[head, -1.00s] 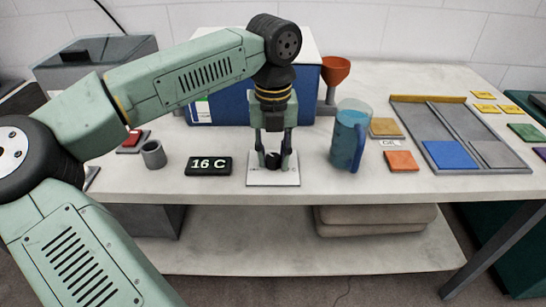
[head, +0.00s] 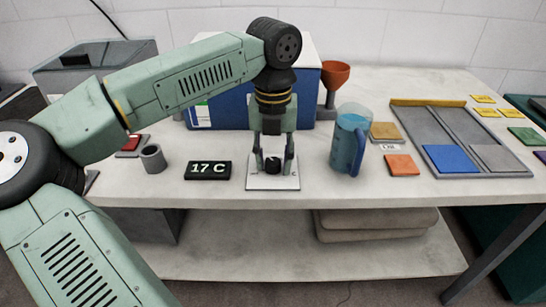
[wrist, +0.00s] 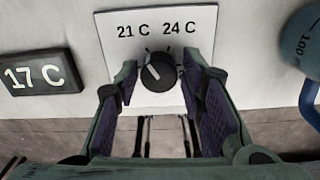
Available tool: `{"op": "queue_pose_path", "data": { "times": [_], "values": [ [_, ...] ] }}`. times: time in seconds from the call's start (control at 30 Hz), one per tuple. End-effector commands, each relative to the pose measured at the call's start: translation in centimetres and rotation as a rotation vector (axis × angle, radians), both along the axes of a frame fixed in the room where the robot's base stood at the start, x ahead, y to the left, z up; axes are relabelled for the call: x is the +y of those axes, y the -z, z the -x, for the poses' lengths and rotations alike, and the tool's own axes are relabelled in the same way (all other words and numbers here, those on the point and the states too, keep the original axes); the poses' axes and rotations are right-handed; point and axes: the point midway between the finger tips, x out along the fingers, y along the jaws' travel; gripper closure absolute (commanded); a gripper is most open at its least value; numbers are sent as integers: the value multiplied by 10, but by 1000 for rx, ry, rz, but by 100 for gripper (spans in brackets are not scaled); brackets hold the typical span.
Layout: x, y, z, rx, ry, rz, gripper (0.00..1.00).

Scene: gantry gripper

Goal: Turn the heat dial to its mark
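The black heat dial (head: 272,163) sits on a white plate (head: 258,184) near the table's front edge. In the wrist view the dial (wrist: 158,73) has a white pointer line slanting to the upper left. The plate (wrist: 205,20) is printed "21 C" and "24 C", with short tick marks by the dial. The black display (head: 208,170) reads "17 C", also in the wrist view (wrist: 40,76). My gripper (head: 274,167) points down over the plate, its fingers on either side of the dial. In the wrist view my gripper (wrist: 160,70) is open, with gaps between fingers and dial.
A blue-tinted jug (head: 350,140) stands right of the plate. A grey cup (head: 152,158) is left of the display. A blue box (head: 228,112) and an orange funnel (head: 335,75) are behind. A grey tray (head: 500,174) lies at the right.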

Motion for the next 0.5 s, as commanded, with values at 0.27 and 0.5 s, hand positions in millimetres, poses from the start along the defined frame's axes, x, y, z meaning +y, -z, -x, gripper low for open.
{"op": "queue_pose_path", "data": {
  "times": [0.27,0.5],
  "values": [
    [1,1,0,2,-1,-2,52],
    [1,-5,0,1,-1,-2,52]
  ]
}}
